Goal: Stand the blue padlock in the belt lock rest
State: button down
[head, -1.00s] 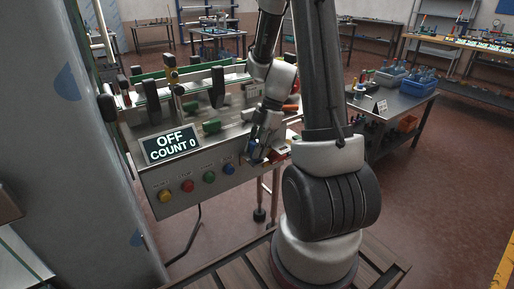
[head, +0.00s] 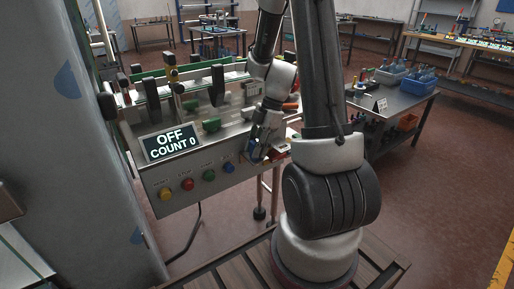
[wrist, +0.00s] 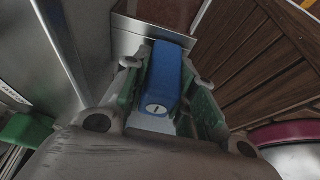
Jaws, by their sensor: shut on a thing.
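The blue padlock (wrist: 168,75) is between the fingers of my gripper (wrist: 165,103) in the wrist view, its keyhole end facing the camera. My gripper is shut on it. In the head view my gripper (head: 259,150) is at the right end of the machine's front, with a little of the blue padlock (head: 250,146) showing. A bare metal surface with a raised edge (wrist: 126,42) lies just beyond the padlock in the wrist view. I cannot make out the belt lock rest for sure, nor whether the padlock touches anything.
The machine's display (head: 171,147) reads OFF, COUNT 0. Yellow, red, green and blue buttons (head: 228,168) sit along its front, the blue one near my gripper. A side table (head: 405,100) with blue bins stands to the right. Open floor lies between.

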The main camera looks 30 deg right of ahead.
jog(key=c, duration=1.1)
grip_release()
jog(key=shift+f, duration=0.1)
jog(key=v, duration=1.2)
jog(key=s+a+r+m+t+h, duration=0.1)
jog(key=s+a+r+m, duration=0.1)
jog(key=s+m, duration=0.3)
jog(key=s+a+r+m+t+h, duration=0.2)
jog(key=s+a+r+m, duration=0.1)
jog(key=s+r+m, duration=0.2)
jog(key=s+a+r+m+t+h, duration=0.1)
jog(key=s+a+r+m, duration=0.1)
jog(key=s+r+m, duration=0.2)
jog(key=shift+s+a+r+m+t, duration=0.15)
jog(key=shift+s+m, duration=0.55)
jog(key=shift+m, duration=0.4)
jog(key=shift+s+a+m+t, duration=0.15)
jog(key=shift+s+m, duration=0.5)
jog(key=shift+m, duration=0.45)
